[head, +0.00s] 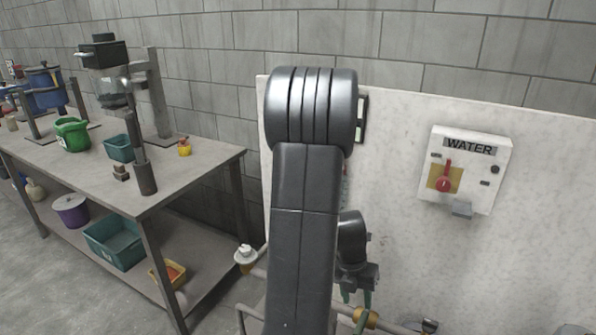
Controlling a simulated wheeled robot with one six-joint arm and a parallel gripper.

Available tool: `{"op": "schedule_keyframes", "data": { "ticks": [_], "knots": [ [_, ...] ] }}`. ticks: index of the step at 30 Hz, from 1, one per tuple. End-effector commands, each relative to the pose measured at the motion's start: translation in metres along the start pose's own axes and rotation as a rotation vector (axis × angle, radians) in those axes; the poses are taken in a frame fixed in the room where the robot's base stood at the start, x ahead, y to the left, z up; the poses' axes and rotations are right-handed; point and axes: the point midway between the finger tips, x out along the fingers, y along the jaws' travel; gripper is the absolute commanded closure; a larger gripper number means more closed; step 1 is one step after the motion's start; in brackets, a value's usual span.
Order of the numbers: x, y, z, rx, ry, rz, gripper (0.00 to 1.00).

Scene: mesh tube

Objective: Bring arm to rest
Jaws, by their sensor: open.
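My arm stands upright in the middle of the head view, with its thick ribbed elbow at the top and a broad dark link running down to the bottom edge. My gripper (356,297) shows just right of that link, pointing down, low in front of the pale panel. Its two fingers are apart and I see nothing between them. Part of the wrist and forearm is hidden behind the link.
The pale panel (400,200) carries a WATER box (465,168) with a red switch (445,180). Pipes with a brass fitting (366,318) run below my gripper. A metal workbench (185,172) with tools and containers stands left. Grey floor (60,275) shows before it.

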Motion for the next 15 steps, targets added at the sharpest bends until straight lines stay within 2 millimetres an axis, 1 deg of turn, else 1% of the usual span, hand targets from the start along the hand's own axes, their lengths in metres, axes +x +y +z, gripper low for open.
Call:
{"op": "schedule_keyframes", "data": {
  "ticks": [1, 9, 12, 15],
  "knots": [
    [0.014, 0.0, -0.001, 0.0, 0.006, -0.002, 0.59],
    [0.066, 0.0, -0.002, -0.001, 0.005, -0.001, 0.59],
    [0.082, 0.0, -0.002, -0.001, 0.005, -0.001, 0.59],
    [0.093, 0.001, -0.001, -0.001, 0.003, -0.001, 0.59]
  ]
}}
